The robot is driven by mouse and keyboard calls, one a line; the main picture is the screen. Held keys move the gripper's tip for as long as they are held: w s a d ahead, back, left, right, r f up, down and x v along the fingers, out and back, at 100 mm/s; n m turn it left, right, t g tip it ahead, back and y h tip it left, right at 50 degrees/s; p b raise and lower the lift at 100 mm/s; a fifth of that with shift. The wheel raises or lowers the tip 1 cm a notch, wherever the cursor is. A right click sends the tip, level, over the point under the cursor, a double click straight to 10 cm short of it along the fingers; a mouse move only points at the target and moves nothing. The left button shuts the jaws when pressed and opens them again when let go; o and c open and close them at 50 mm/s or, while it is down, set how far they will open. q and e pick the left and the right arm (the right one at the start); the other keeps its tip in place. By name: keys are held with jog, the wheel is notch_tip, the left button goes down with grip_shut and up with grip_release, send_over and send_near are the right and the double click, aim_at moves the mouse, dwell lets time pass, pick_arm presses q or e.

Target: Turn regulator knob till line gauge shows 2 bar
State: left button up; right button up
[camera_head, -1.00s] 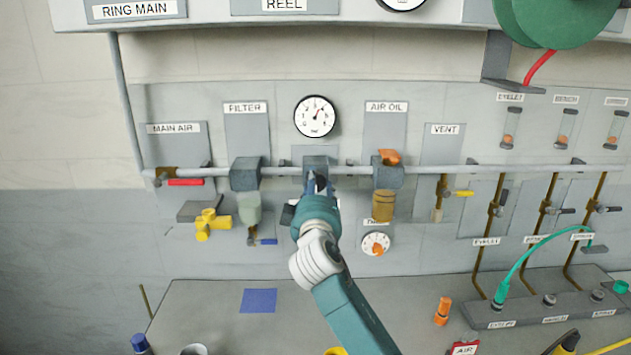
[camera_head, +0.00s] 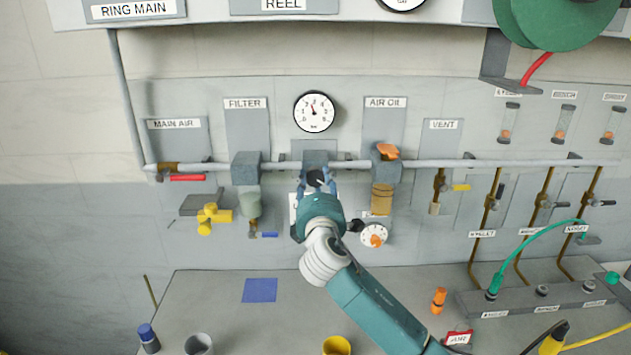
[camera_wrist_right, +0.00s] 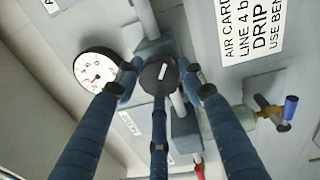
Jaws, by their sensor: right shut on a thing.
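The line gauge (camera_head: 314,112) is a white dial with a black rim on the wall panel. Its needle points up and slightly left; the small numbers are too blurred for an exact reading. The gauge also shows at the left in the wrist view (camera_wrist_right: 92,74). The dark round regulator knob (camera_wrist_right: 158,74) with a white mark sits below the regulator block (camera_head: 315,158). My right gripper (camera_head: 316,181) is shut on the knob, with its blue fingers around it. My left gripper is not in view.
The filter (camera_head: 246,170) is left of the regulator and the air oil unit (camera_head: 386,172) right of it, close to my gripper. A white timer dial (camera_head: 374,235) is lower right. The bench has free room around a blue square (camera_head: 259,290).

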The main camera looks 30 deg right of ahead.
jog(key=n, duration=0.7)
jog(key=shift+f, duration=0.2)
jog(key=shift+n, duration=0.3)
jog(key=o, duration=1)
jog(key=shift+o, duration=0.7)
jog(key=shift+s+d+r, duration=0.1)
jog(key=shift+r, duration=0.1)
jog(key=v, duration=1.2)
jog(key=shift+r, duration=0.15)
